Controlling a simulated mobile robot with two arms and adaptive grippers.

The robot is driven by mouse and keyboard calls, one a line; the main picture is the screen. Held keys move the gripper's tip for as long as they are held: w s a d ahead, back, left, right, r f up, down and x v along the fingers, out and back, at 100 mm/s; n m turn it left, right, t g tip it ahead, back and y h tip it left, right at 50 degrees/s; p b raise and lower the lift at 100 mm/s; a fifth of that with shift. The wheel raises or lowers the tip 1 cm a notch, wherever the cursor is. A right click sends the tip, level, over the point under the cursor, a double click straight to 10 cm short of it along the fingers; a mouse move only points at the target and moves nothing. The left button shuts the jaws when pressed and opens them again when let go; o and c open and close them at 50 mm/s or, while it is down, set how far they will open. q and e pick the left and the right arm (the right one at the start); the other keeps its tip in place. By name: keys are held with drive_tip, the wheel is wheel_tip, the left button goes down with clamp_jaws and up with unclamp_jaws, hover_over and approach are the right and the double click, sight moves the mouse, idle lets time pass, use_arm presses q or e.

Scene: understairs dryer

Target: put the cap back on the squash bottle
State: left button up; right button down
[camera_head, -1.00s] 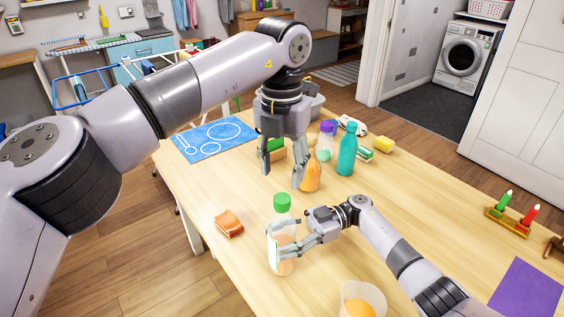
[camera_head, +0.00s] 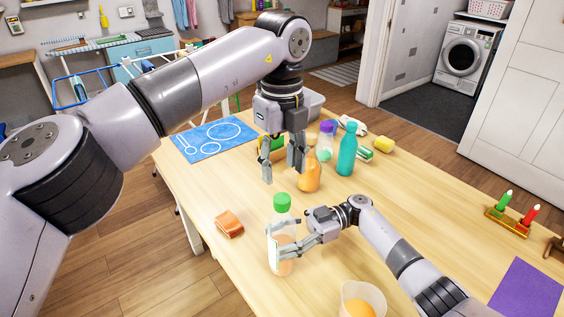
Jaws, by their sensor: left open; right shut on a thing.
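The squash bottle (camera_head: 281,262) is clear with a pale orange drink in it and stands upright near the table's front left. A green cap (camera_head: 282,202) sits on its top; I cannot tell whether it is screwed tight. My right gripper (camera_head: 285,238) is shut around the bottle's body from the right. My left gripper (camera_head: 284,174) is open and empty, pointing down, behind and above the capped bottle. It is apart from the cap. An orange bottle (camera_head: 309,178) stands just behind its right finger.
A teal bottle (camera_head: 347,150) and a purple-capped bottle (camera_head: 325,143) stand behind. An orange-brown block (camera_head: 229,223) lies left of the squash bottle. A cup (camera_head: 362,300) stands at the front. The table's right middle is clear.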

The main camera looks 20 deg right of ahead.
sight(282, 198)
use_arm(q)
drive_tip(key=shift+f, duration=4)
drive_tip(key=shift+c, duration=0.2)
clamp_jaws()
